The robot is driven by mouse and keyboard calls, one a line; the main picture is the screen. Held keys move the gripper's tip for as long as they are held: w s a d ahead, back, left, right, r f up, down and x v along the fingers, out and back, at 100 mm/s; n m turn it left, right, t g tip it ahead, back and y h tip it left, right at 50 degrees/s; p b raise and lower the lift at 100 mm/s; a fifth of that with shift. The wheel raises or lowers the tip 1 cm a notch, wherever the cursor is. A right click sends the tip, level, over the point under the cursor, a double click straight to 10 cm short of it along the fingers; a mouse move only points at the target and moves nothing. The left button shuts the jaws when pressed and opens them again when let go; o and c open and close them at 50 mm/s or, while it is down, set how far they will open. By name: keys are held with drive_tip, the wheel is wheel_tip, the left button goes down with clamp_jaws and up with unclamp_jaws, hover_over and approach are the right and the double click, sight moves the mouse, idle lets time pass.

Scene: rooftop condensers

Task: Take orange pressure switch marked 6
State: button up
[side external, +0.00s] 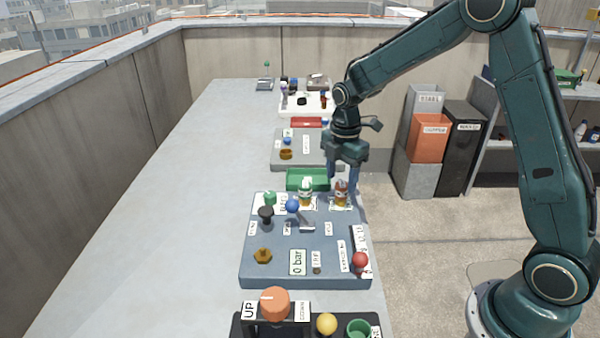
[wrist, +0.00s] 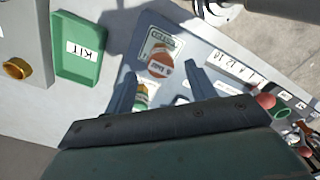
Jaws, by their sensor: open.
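A round orange-topped switch with a pale band (side external: 341,188) stands on a pale label plate at the far right corner of the blue-grey panel (side external: 285,240). It also shows in the wrist view (wrist: 160,64), between and just beyond my fingertips; I cannot read a 6 on it. My gripper (side external: 342,180) points down over the orange switch, open and empty, with fingers either side (wrist: 159,70). I cannot tell the remaining height exactly.
A green tray (side external: 293,188), labelled KIT in the wrist view (wrist: 66,72), lies beyond the panel. A blue-knobbed lever (side external: 292,207), black knob (side external: 266,213) and red knob (side external: 360,260) rise from the panel. The grey bench is clear at left.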

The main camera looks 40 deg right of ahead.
sight(342, 184)
drive_tip(key=shift+s+d+f, duration=0.1)
drive_tip(key=shift+d+f, duration=0.05)
drive_tip(key=shift+f, duration=2.45)
drive_tip(key=c, duration=1.2)
drive_tip(key=shift+o, duration=0.2)
drive_tip(key=shift+r, duration=0.2)
wheel_tip(342, 184, up, 20)
drive_tip(key=shift+f, duration=0.15)
